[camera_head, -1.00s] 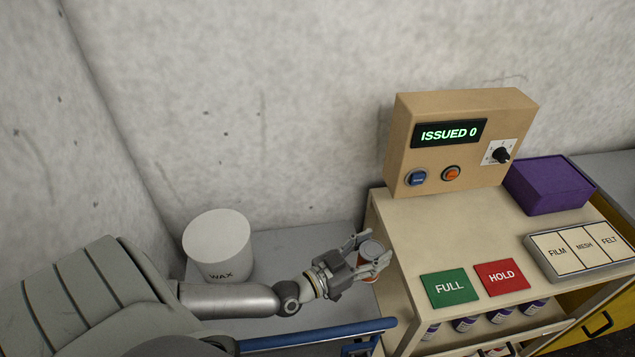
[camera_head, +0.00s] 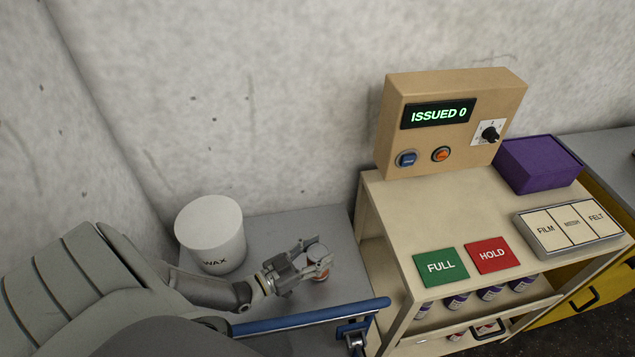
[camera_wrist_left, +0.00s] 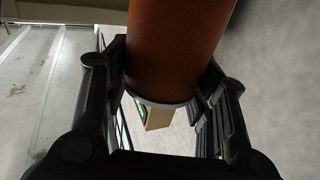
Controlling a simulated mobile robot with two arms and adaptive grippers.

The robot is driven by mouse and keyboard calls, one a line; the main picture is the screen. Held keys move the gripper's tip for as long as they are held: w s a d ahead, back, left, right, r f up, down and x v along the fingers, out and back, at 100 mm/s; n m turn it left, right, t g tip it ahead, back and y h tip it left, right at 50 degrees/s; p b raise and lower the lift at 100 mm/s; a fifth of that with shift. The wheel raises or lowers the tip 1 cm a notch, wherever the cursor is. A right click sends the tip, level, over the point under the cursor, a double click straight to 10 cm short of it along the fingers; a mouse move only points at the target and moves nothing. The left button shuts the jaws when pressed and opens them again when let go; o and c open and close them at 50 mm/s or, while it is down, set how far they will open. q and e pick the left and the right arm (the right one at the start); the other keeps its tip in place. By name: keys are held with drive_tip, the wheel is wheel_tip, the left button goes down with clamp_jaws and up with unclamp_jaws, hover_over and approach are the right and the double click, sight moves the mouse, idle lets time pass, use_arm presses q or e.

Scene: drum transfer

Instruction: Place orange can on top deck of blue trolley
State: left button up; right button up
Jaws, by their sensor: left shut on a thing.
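The orange can (camera_head: 319,270) is between the fingers of my left gripper (camera_head: 322,257), which is shut on it. In the left wrist view the can (camera_wrist_left: 176,45) fills the upper middle between the two dark fingers, with a pale rim at its lower end. The can is over the grey surface beside the beige cabinet; I cannot tell how high above it. The blue trolley shows by its blue rail (camera_head: 290,321) in front of my left gripper; whether the grey surface (camera_head: 300,226) is its top deck is unclear. My right gripper is not in view.
A white WAX tub (camera_head: 211,235) stands on the grey surface left of my gripper. The beige cabinet (camera_head: 410,210) to the right carries a control box (camera_head: 450,120), a purple box (camera_head: 538,163), green and red cards and a labelled panel. The wall is behind.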

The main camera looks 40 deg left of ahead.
use_arm(q)
drive_tip(key=shift+w+f, duration=0.1)
drive_tip(key=shift+f, duration=0.3)
drive_tip(key=shift+f, duration=0.2)
drive_tip(key=o, duration=1.4)
drive_tip(key=shift+r, duration=0.2)
drive_tip(key=b+v, duration=0.1)
drive_tip(key=v, duration=0.5)
drive_tip(key=shift+s+f+b, duration=0.15)
drive_tip(key=shift+s+b, duration=0.1)
drive_tip(key=shift+b, duration=0.1)
drive_tip(key=shift+s+a, duration=0.2)
drive_tip(key=shift+s, duration=0.35)
